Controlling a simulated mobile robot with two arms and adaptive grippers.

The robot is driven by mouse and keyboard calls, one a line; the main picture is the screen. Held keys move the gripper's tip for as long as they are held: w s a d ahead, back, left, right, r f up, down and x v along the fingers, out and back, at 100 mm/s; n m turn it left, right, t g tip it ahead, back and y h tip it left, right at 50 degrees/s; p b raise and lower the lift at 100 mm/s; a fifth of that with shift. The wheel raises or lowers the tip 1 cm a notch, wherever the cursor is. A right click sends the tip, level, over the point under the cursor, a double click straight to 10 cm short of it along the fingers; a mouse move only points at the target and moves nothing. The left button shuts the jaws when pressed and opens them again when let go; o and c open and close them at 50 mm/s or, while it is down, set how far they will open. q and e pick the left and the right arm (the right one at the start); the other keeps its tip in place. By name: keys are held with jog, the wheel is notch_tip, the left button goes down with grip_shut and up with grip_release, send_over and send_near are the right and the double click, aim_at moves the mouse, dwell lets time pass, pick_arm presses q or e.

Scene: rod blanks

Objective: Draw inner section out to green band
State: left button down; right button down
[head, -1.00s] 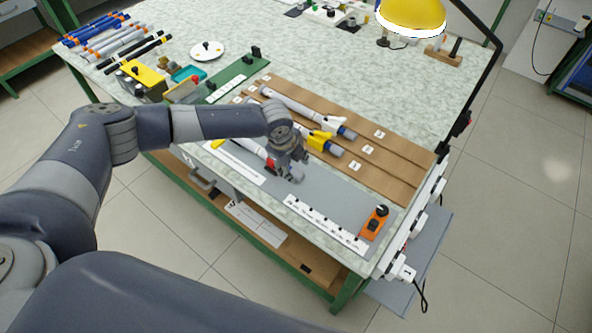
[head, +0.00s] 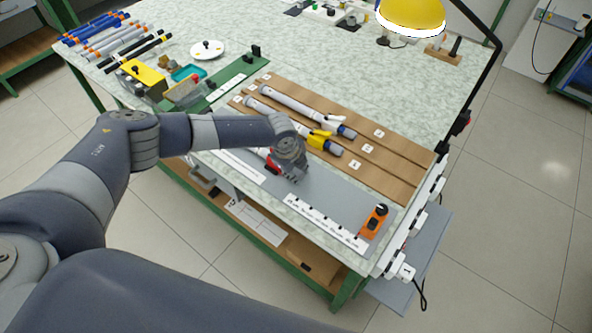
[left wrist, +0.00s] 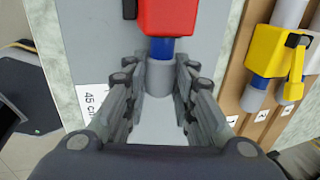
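A telescopic rod with a red clamp (left wrist: 167,15) lies on the grey mat; the clamp (head: 272,163) is partly behind my left gripper in the head view. Below the clamp a short blue part (left wrist: 161,48) and a grey end piece (left wrist: 160,77) of the inner section show. My left gripper (left wrist: 161,92) has its fingers close along both sides of the grey end and looks shut on it. In the head view the left gripper (head: 297,174) covers this end. I see no green band on the visible part. My right gripper is not in view.
Rods with a yellow clamp (head: 321,141) and a white clamp (head: 332,123) lie on a brown grooved board (head: 395,185) beside the mat. A white scale strip (head: 325,222) and an orange device (head: 374,221) are on the mat (head: 345,200). The mat's right part is mostly clear.

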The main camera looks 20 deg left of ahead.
pick_arm(q)
jog(key=s+d, duration=0.1)
jog(key=d, duration=0.2)
jog(key=s+d+p, duration=0.1)
jog(key=d, duration=0.2)
jog(key=s+d+p, duration=0.1)
jog(key=d, duration=0.2)
jog(key=shift+s+d, duration=0.3)
jog(key=s+d, duration=0.1)
jog(key=d, duration=0.2)
jog(key=s+d, duration=0.1)
jog(key=d, duration=0.3)
jog(key=s+d, duration=0.2)
jog(key=d, duration=0.2)
jog(key=c, duration=1.3)
grip_release()
jog(key=v, duration=1.2)
